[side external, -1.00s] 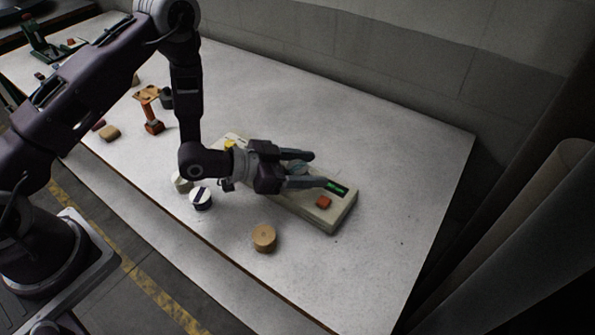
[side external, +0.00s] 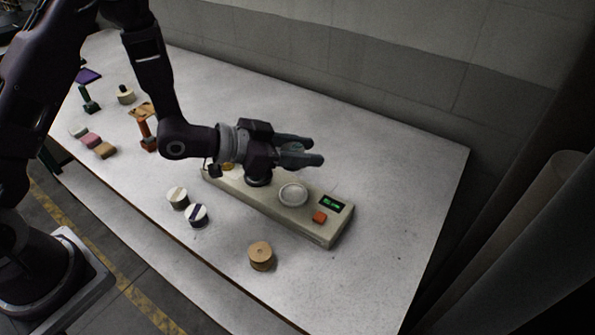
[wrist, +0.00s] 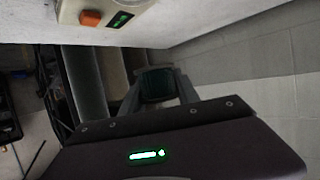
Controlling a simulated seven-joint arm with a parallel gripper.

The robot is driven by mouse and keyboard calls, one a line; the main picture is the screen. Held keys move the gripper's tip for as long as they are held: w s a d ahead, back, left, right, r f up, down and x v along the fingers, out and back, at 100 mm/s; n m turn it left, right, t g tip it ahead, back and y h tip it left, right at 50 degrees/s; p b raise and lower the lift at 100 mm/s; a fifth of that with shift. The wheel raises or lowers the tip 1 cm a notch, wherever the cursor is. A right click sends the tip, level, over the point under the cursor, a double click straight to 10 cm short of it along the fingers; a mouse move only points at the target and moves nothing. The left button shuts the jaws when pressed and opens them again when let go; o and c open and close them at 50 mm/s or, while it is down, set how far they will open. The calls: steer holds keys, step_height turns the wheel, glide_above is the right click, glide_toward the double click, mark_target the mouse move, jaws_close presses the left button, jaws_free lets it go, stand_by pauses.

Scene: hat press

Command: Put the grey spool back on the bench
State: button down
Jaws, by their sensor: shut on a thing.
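My gripper (side external: 316,149) is above the beige device on the bench (side external: 385,235), its fingers pointing right. It is shut on a dark grey-green round piece, which I take to be the grey spool (side external: 292,147). The fingers partly hide it. In the wrist view the piece (wrist: 155,85) sits between the two fingertips (wrist: 158,84), its colour dark and hard to tell. It is held in the air, apart from the device's pale round plate (side external: 293,194).
The beige device (side external: 317,235) has an orange button (side external: 319,217) and a green display (side external: 332,204). A tan spool (side external: 261,256) and two banded spools (side external: 196,215) (side external: 178,198) stand in front. An orange stand (side external: 147,135) is at left. The bench's right part is bare.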

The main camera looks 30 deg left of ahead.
mark_target(300, 279)
steer(key=w+a+r+n+t+y, duration=0.1)
steer(key=w+a+r+n+y, duration=0.1)
steer(key=a+r+n+y, duration=0.5)
steer(key=w+a+r+t+y, duration=0.15)
steer(key=a+r, duration=0.35)
steer(key=a, duration=0.5)
steer(key=s+d+f+m+g+h, duration=0.1)
steer(key=s+d+f+m+h, duration=0.1)
steer(key=d, duration=0.3)
steer(key=s+d+f+m+g+h, duration=0.1)
steer(key=s+d+f+m+h, duration=0.1)
steer(key=d+f, duration=0.3)
steer(key=s+d+f+m+g+h, duration=0.1)
steer(key=s+d+f+m+h, duration=0.2)
steer(key=d+f+h, duration=0.1)
steer(key=shift+d+f+h, duration=0.15)
steer(key=shift+d+h, duration=0.2)
steer(key=shift+d, duration=0.55)
steer(key=s+d+f+m+g+h, duration=0.4)
steer(key=s+d+m+g, duration=0.2)
steer(key=s+d, duration=0.55)
steer(key=shift+t, duration=0.25)
steer(key=f, duration=0.9)
steer(key=shift+s+a, duration=0.3)
steer(key=shift+a, duration=0.1)
steer(key=shift+f, duration=0.25)
steer(key=shift+f, duration=0.35)
